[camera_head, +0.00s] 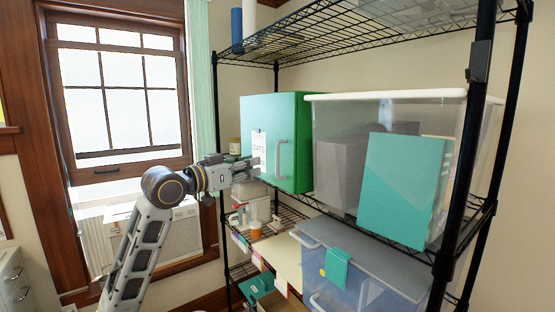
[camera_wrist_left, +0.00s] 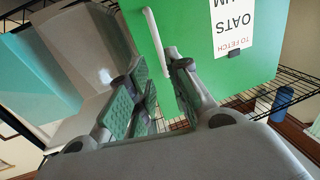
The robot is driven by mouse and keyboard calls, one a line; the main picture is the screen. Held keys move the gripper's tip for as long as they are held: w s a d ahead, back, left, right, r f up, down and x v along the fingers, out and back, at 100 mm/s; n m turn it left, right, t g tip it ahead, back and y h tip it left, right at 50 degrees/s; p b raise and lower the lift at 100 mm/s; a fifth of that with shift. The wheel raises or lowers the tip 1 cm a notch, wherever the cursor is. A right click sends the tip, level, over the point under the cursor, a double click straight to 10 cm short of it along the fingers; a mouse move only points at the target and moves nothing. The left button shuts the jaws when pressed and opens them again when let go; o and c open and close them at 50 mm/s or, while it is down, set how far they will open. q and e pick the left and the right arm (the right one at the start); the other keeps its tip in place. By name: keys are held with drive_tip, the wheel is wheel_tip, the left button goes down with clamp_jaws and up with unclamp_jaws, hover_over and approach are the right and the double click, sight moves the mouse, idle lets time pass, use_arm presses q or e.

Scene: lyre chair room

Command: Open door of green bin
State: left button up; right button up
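The green bin (camera_head: 306,140) stands on the middle shelf of a black wire rack, with its door (camera_head: 262,108) closed. A pale bar handle (camera_head: 283,160) is on the door, to the right of a white label (camera_head: 258,145). My left gripper (camera_head: 250,165) is in front of the door, left of the handle. In the left wrist view, the two padded fingers (camera_wrist_left: 160,78) are apart with nothing held. The handle (camera_wrist_left: 156,35) lies near the fingertips; whether it touches them I cannot tell. My right gripper is in neither view.
A clear bin (camera_head: 335,125) with a white rim and a teal panel stands right of the green bin. A lidded grey-blue box (camera_head: 365,262) and small items, including an orange cup (camera_head: 256,228), are below. A rack post (camera_head: 470,150) stands at right.

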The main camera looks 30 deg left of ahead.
use_arm(q)
drive_tip(key=p, duration=0.3)
hover_over(277, 175)
drive_tip(key=shift+w, duration=0.3)
idle(0.4)
drive_tip(key=shift+a, duration=0.1)
clamp_jaws()
